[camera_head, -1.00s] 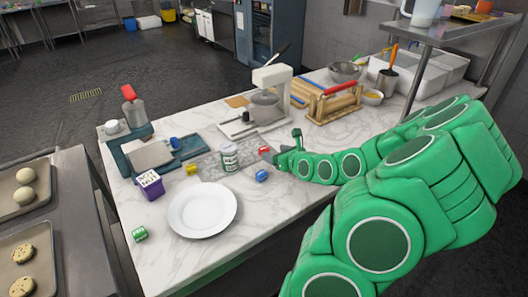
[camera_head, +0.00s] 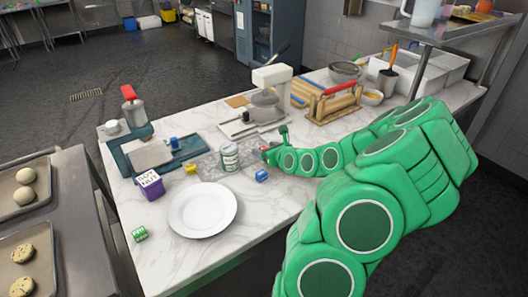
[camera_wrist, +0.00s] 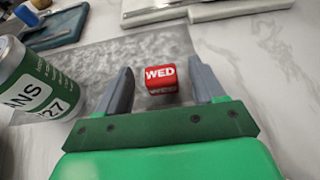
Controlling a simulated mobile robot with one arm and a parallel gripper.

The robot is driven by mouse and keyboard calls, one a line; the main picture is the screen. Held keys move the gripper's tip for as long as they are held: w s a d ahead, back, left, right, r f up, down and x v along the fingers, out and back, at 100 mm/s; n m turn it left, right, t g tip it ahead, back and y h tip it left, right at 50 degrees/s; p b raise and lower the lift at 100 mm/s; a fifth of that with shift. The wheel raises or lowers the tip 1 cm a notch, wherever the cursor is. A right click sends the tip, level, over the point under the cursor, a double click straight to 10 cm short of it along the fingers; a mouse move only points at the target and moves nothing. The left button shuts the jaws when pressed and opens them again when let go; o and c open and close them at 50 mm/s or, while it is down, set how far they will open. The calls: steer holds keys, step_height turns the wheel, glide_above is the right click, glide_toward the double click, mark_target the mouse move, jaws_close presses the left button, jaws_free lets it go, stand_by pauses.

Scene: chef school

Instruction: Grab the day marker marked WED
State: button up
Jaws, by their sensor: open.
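The red day marker reading WED (camera_wrist: 160,77) lies on the counter, centred between the fingers of my gripper (camera_wrist: 160,88) in the wrist view. The fingers are apart, one on each side of it, with a gap to the marker on both sides. In the head view my gripper (camera_head: 268,153) is low over the counter, right of the green-and-white can, and the WED marker is mostly hidden by it.
The can (camera_head: 230,157) stands close to the left finger. A blue marker (camera_head: 262,175), a yellow marker (camera_head: 191,168) and a green marker (camera_head: 140,234) lie around.

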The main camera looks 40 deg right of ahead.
steer(key=shift+w+f, duration=0.25)
steer(key=shift+w, duration=0.25)
steer(key=shift+c, duration=0.3)
steer(key=c, duration=1)
